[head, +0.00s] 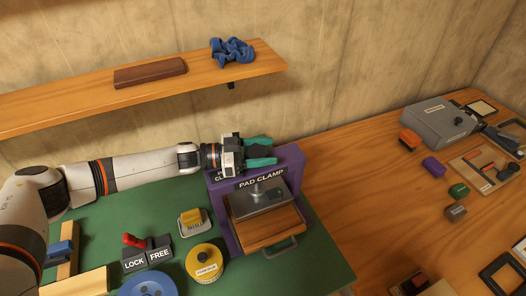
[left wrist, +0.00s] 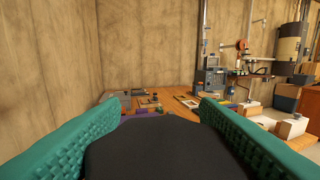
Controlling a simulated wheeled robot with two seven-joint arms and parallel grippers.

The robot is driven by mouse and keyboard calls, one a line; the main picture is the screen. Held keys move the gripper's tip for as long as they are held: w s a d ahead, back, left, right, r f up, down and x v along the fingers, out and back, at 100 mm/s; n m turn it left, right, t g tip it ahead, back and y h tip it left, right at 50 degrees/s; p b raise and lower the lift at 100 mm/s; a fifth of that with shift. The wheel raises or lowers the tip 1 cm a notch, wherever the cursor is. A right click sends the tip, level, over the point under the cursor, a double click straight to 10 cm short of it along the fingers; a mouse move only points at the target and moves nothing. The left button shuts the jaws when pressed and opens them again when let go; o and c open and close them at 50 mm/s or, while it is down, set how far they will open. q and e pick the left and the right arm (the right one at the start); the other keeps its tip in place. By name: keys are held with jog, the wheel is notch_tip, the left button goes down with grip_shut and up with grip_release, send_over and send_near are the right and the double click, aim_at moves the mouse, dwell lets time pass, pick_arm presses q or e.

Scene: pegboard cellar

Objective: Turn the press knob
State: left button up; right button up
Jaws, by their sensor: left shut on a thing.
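The purple press (head: 296,168), labelled PAD CLAMP, stands on the green mat. Its grey plate (head: 258,197) sits over a wooden block (head: 270,229) at its front. My left gripper (head: 268,152), with teal fingers, is at the top of the press, reaching in from the left. In the left wrist view a large black rounded knob (left wrist: 155,148) lies between the two fingers, which are shut on it. In the head view the knob is mostly hidden by the gripper. My right gripper is not in view.
A wall shelf (head: 80,104) above my left arm holds a brown block (head: 150,72) and a blue cloth (head: 232,52). A LOCK/FREE switch (head: 134,241), a yellow tape roll (head: 204,262) and a blue disc (head: 150,286) lie left of the press. Bare wooden bench (head: 350,190) is right of it.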

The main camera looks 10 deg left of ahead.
pick_arm(q)
jog(key=o, duration=1)
jog(key=b+v, duration=0.3)
jog(key=v, duration=0.8)
jog(key=shift+s+a+r, duration=0.1)
jog(key=shift+s+a, duration=0.1)
jog(key=shift+a, duration=0.3)
